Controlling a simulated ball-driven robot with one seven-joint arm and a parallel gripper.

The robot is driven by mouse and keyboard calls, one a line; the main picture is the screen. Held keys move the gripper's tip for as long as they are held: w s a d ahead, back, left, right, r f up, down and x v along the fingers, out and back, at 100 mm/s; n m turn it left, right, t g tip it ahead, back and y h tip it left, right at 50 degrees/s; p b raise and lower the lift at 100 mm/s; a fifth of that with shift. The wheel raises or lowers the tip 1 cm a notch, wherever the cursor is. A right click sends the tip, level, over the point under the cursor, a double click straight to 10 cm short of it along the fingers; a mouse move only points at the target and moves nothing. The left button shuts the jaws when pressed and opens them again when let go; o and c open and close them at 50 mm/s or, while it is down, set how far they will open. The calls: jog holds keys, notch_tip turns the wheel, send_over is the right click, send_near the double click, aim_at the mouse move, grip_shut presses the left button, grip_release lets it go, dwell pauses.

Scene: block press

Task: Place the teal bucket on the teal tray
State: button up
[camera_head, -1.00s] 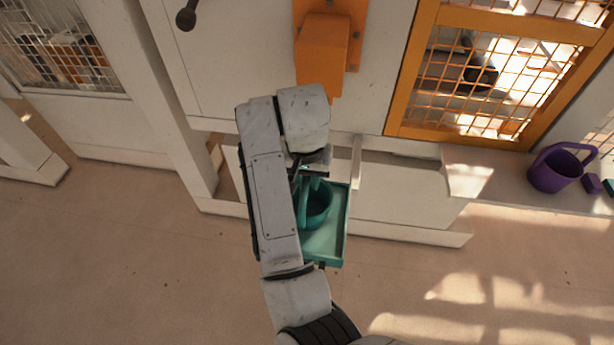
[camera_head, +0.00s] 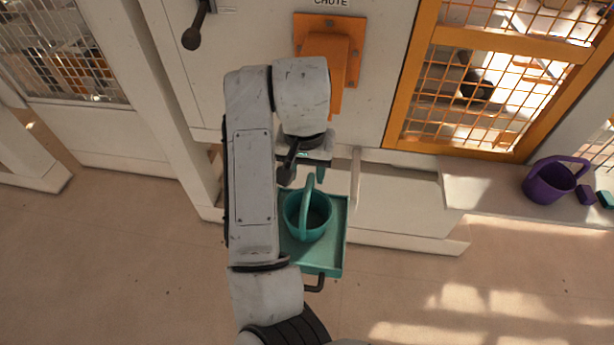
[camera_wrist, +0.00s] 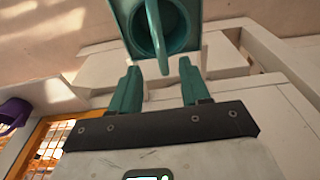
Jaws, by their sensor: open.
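The teal bucket (camera_head: 307,222) stands upright on the teal tray (camera_head: 325,258), with its handle raised, in the head view. In the wrist view the bucket (camera_wrist: 170,28) shows at the top, with the tray's edge (camera_wrist: 124,14) around it. My gripper (camera_head: 307,172) is just beyond the bucket, on the side toward the wall. In the wrist view my gripper (camera_wrist: 158,85) has its two teal fingers apart, with nothing held. The handle's end appears near the gap between the fingertips; whether it touches them I cannot tell.
An orange chute (camera_head: 325,62) is on the white wall above the tray. An orange mesh door (camera_head: 490,80) is at upper right. Open floor lies in front.

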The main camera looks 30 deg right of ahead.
jog(key=shift+s+a+r, duration=0.1)
jog(key=shift+s+r, duration=0.05)
jog(key=shift+r, duration=1.45)
jog(key=s+d+f+n+h, duration=0.1)
jog(key=s+d+f, duration=0.15)
jog(key=d, duration=0.25)
jog(key=s+d+f+n+t+h, duration=0.1)
jog(key=s+d+f, duration=0.15)
jog(key=d, duration=0.25)
jog(key=s+d+f+n+h, duration=0.1)
jog(key=s+d+f, duration=0.15)
jog(key=d, duration=0.35)
jog(key=s+a+f+n+y, duration=0.1)
jog(key=s+a+f+n, duration=0.1)
jog(key=s+f, duration=0.4)
jog(key=s+a+f+n+g+y, duration=0.1)
jog(key=s+a+f, duration=0.4)
jog(key=s, duration=1)
notch_tip(320, 180, down, 2)
jog(key=shift+a+f+n+y, duration=0.2)
jog(key=shift+n+y, duration=0.2)
jog(key=shift+y, duration=0.4)
